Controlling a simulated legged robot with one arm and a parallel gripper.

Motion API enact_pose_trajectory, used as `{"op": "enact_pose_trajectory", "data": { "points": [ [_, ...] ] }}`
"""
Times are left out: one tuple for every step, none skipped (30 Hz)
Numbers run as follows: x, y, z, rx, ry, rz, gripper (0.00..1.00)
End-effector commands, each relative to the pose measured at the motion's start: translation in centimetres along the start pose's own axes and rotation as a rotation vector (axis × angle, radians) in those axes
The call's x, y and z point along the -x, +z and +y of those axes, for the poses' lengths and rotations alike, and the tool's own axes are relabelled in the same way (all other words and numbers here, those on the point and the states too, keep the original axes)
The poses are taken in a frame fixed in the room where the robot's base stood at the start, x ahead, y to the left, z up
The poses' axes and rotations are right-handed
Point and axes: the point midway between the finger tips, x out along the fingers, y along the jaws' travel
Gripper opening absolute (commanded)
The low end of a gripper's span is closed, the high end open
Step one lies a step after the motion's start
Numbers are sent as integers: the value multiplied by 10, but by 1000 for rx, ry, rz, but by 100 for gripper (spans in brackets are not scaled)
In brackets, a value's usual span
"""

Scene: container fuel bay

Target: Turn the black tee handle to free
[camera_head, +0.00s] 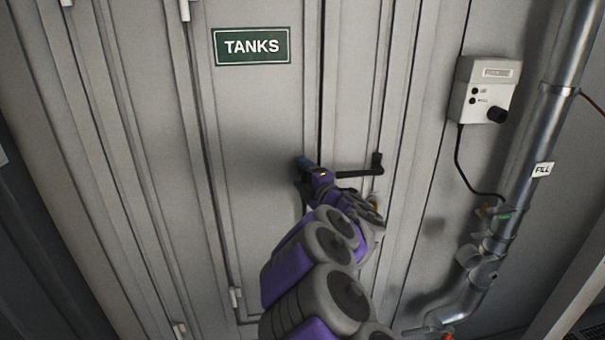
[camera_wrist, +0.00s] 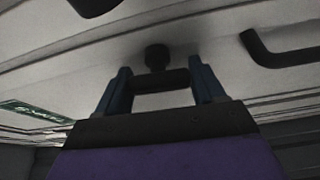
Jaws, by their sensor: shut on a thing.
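The black tee handle (camera_wrist: 160,79) shows in the wrist view as a short dark crossbar with a round stem behind it, against the grey door. My gripper (camera_wrist: 162,88) has one blue-grey finger at each end of the crossbar and is shut on it. The crossbar lies roughly level across the picture, between the fingers. In the head view my gripper (camera_head: 306,166) reaches the door left of the seam, and the tee handle is hidden behind it.
A black bent lever (camera_head: 358,174) sits just right of my gripper; it also shows in the wrist view (camera_wrist: 285,55). A green TANKS sign (camera_head: 251,46) is above. A grey control box (camera_head: 485,90) and a metal pipe (camera_head: 540,130) stand on the right.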

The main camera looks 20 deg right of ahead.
Motion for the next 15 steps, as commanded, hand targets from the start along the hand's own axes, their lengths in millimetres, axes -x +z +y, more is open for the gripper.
{"op": "enact_pose_trajectory", "data": {
  "points": [
    [0, 0, 1, 19, -7, 0, 38],
    [0, 0, 1, 29, -11, 0, 38],
    [0, 0, 0, 40, -16, 0, 38],
    [0, 0, 0, 47, -19, 0, 38],
    [0, 0, 0, 53, -22, 0, 38],
    [0, 0, 0, 61, -25, 0, 38],
    [0, 0, 0, 65, -27, 0, 38],
    [0, 0, 0, 69, -28, 0, 38],
    [0, 0, 0, 73, -29, 0, 38],
    [0, 0, 0, 75, -30, 0, 38],
    [0, 0, 0, 77, -31, 0, 38],
    [0, 0, 0, 79, -32, -1, 38],
    [0, 0, 0, 80, -32, 0, 38],
    [0, 0, 0, 80, -32, -1, 38],
    [0, 0, 0, 80, -32, -1, 38]
  ]
}}
